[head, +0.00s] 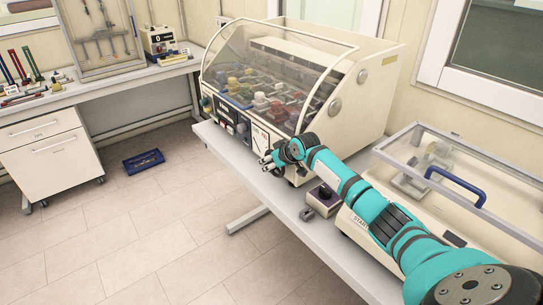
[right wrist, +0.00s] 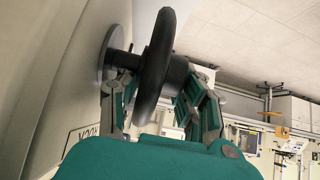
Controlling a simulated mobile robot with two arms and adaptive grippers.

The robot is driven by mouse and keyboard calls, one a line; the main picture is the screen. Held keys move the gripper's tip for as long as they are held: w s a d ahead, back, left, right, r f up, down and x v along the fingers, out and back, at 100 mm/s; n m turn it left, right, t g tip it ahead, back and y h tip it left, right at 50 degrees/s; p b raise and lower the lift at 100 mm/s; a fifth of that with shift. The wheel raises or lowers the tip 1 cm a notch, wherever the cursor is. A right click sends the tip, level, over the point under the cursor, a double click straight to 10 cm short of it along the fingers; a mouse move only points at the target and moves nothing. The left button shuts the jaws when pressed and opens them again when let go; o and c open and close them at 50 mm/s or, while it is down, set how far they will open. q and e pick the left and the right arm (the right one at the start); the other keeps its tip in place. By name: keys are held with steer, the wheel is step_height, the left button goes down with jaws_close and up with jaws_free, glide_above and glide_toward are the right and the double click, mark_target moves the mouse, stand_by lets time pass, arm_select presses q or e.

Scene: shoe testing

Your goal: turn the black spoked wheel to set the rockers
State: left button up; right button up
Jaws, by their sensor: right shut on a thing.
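The black spoked wheel (right wrist: 157,72) shows nearly edge-on in the right wrist view, on a short shaft out of a round plate (right wrist: 110,52) on a cream panel. My right gripper (head: 267,163) is at the front right of the cream testing machine (head: 352,110), its fingers on both sides of the wheel and shut on it. In the head view the wheel is hidden or too small to make out. Coloured shoe-like pieces (head: 262,101) sit under the machine's clear hood; the rockers cannot be told apart. My left gripper is not in view.
A second machine with a clear lid and blue handle (head: 455,187) is at the right. A blue tray (head: 143,161) lies on the otherwise clear floor.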

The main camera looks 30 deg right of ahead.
steer(key=shift+a+f+g, duration=0.4)
steer(key=shift+g, duration=0.1)
steer(key=shift+s+f+p, duration=0.15)
steer(key=shift+f+p, duration=0.05)
steer(key=shift+p, duration=0.1)
steer(key=o, duration=1)
steer(key=shift+a+r, duration=0.1)
steer(key=shift+w+r, duration=0.1)
steer(key=shift+w, duration=0.1)
steer(key=shift+r, duration=0.2)
steer(key=v, duration=1.1)
steer(key=shift+s, duration=0.3)
